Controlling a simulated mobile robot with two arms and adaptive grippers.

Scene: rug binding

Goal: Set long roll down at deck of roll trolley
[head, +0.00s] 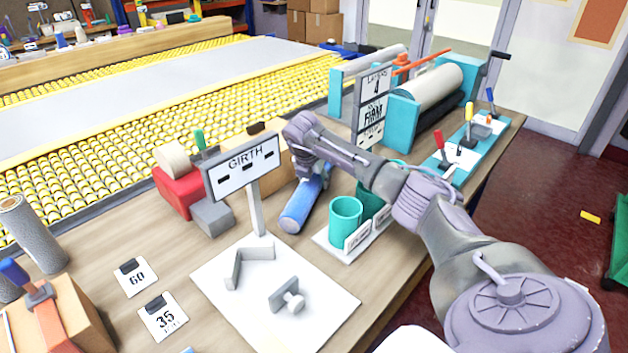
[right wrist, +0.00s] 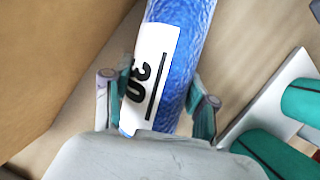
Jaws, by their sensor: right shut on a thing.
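A blue roll (head: 302,207) with a white label reading 30 is held by my right gripper over the wooden bench. In the right wrist view the blue roll (right wrist: 185,45) runs between the two fingers of my right gripper (right wrist: 156,103), which is shut on it. In the head view the gripper itself is mostly hidden behind my forearm. I cannot tell whether the roll touches the bench. A green frame (head: 619,225), cut off at the right edge, may be part of the roll trolley; its deck does not show clearly. My left gripper is out of view.
The GIRTH sign (head: 241,167) stands left of the roll. Teal cups (head: 345,218) stand close to its right. A white board (head: 240,313) with grey blocks lies in front. A teal roller machine (head: 425,95) stands behind.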

